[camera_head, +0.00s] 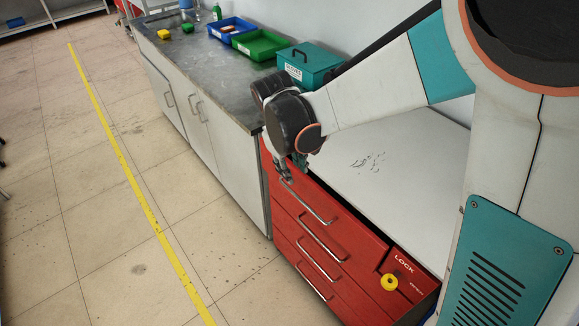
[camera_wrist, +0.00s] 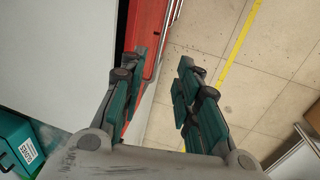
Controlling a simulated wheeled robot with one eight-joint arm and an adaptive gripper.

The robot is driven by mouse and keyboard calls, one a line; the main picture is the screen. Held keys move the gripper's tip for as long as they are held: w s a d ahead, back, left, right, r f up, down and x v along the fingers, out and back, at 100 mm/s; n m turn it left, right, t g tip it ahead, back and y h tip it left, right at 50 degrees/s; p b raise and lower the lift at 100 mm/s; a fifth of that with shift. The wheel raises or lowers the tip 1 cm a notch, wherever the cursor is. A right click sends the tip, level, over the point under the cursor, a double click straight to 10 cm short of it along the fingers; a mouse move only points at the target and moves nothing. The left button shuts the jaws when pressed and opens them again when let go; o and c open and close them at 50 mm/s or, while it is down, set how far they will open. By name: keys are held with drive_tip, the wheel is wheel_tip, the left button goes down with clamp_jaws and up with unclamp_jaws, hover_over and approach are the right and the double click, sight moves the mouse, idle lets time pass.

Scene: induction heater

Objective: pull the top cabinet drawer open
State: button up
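The red cabinet (camera_head: 372,258) stands at the lower middle of the head view, with several drawers that have long metal bar handles. The top drawer's handle (camera_head: 308,204) runs along its front, just below the pale cabinet top. My gripper (camera_head: 287,172) points down at the far end of this handle, close to it. In the wrist view my gripper (camera_wrist: 164,64) is open, its two teal fingers well apart with nothing held between them. The red drawer front (camera_wrist: 147,28) shows beyond the left finger. Whether a finger touches the handle cannot be told.
A yellow knob (camera_head: 389,282) sits by the LOCK label on the cabinet. A grey counter (camera_head: 200,62) with blue (camera_head: 231,30) and green (camera_head: 259,44) bins and a teal box (camera_head: 308,66) adjoins it. The floor (camera_head: 100,200) in front is clear, with a yellow line.

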sight(300, 198)
drive_tip(key=f+b, duration=0.1)
drive_tip(key=f, duration=0.3)
drive_tip(key=d+f+b, duration=0.1)
drive_tip(key=f, duration=0.4)
drive_tip(key=w+d+f+b, duration=0.1)
drive_tip(key=f+b, duration=0.1)
drive_tip(key=f, duration=0.2)
drive_tip(key=shift+w+d+f, duration=0.1)
drive_tip(key=shift+f, duration=0.2)
clamp_jaws()
